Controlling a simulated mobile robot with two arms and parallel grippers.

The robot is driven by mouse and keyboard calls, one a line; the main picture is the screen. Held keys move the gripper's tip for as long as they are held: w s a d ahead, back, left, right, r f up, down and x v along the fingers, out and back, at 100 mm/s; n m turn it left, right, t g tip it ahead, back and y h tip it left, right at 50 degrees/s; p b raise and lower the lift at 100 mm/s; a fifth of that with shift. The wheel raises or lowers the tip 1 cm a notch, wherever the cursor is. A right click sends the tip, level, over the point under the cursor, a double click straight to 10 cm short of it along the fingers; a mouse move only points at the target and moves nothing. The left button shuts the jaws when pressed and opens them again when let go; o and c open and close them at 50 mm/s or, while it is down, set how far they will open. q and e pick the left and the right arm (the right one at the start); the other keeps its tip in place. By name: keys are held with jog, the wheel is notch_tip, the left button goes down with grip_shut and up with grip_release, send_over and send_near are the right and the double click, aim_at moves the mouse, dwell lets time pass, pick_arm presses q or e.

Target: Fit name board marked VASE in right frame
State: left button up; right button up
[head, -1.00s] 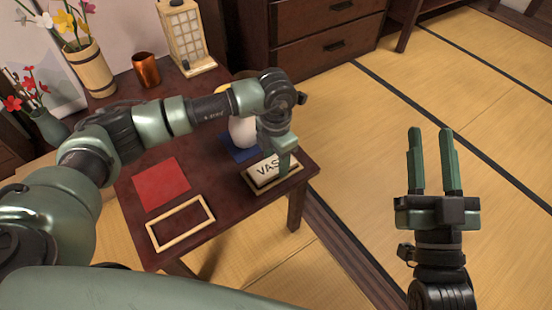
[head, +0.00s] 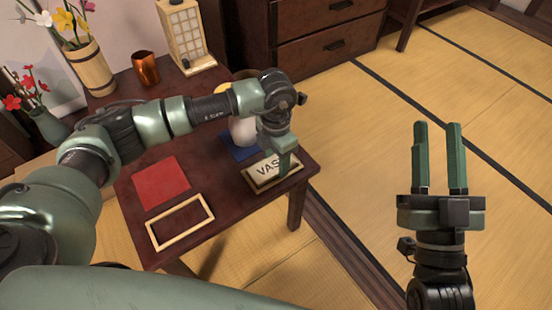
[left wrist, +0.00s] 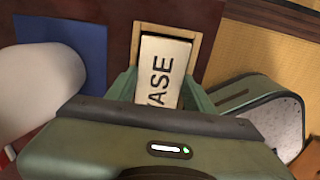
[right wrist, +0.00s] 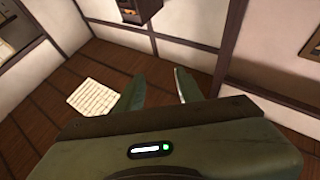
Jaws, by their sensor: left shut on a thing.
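The white board marked VASE (head: 266,168) is at the right frame (head: 276,184), a pale wooden rim at the table's right front corner. My left gripper (head: 284,163) is shut on the board, and its finger hides part of the lettering. In the left wrist view the board (left wrist: 163,68) lies between the fingers, over the frame opening, with a gap to the frame's end bar (left wrist: 168,28). I cannot tell whether it is fully seated. My right gripper (head: 439,127) is open and empty, away from the table over the tatami. The left frame (head: 180,240) is empty.
A red mat (head: 160,183) lies behind the left frame. A blue mat (head: 240,150) with a white vase (head: 243,131) is behind the right frame, partly hidden by my arm. A copper cup (head: 146,69) and a lantern (head: 186,35) stand at the back.

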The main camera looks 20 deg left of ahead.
dwell(0.3)
pick_arm(q)
jog(key=o, duration=1.4)
jog(key=shift+o, duration=0.2)
